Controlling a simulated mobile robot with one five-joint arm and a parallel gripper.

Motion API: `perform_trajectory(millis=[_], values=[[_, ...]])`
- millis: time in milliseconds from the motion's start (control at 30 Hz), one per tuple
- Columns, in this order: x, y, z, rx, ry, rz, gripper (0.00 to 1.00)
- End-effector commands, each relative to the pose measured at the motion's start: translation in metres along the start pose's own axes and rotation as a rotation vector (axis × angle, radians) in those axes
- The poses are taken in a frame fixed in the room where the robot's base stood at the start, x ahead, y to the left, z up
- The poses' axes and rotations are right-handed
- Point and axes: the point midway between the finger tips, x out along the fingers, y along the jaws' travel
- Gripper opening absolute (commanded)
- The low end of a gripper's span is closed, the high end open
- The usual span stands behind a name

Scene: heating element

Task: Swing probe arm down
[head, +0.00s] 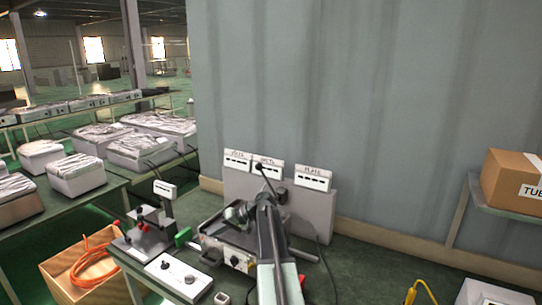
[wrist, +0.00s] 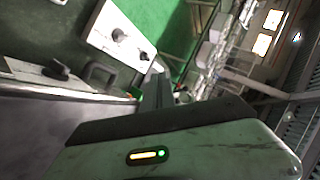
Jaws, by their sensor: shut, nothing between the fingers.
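A thin dark rod with a black ball tip (head: 260,168) rises steeply above the grey heating unit (head: 238,258) on the bench. It looks like the probe arm and is raised, though my own arm hides its base. My gripper (head: 236,213) is over the unit, left of and below the ball tip; its fingers are small and unclear in the head view. In the wrist view my gripper's dark fingers (wrist: 157,88) are together with nothing between them. The probe arm cannot be made out in the wrist view.
A white control box with knobs (head: 178,276) stands front left of the unit; it also shows in the wrist view (wrist: 118,35). A device with red knobs (head: 143,238) stands at left. A labelled grey panel (head: 315,205) stands behind.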

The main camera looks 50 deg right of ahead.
Motion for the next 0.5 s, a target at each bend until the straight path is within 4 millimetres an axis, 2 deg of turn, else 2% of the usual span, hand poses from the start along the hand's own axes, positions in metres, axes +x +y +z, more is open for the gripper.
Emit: perform_trajectory(millis=[33,67,100,167,200,300,400,500], values=[[-0.060,0.013,-0.048,0.016,0.099,-0.046,0.00],[-0.091,0.022,-0.067,0.017,0.159,-0.078,0.00],[-0.132,0.034,-0.089,0.018,0.235,-0.114,0.00],[-0.192,0.050,-0.115,0.015,0.342,-0.159,0.00],[-0.229,0.061,-0.128,0.011,0.407,-0.183,0.00],[-0.305,0.081,-0.149,0.000,0.538,-0.225,0.00],[-0.353,0.093,-0.157,-0.011,0.619,-0.249,0.00],[-0.374,0.098,-0.158,-0.017,0.655,-0.259,0.00]])
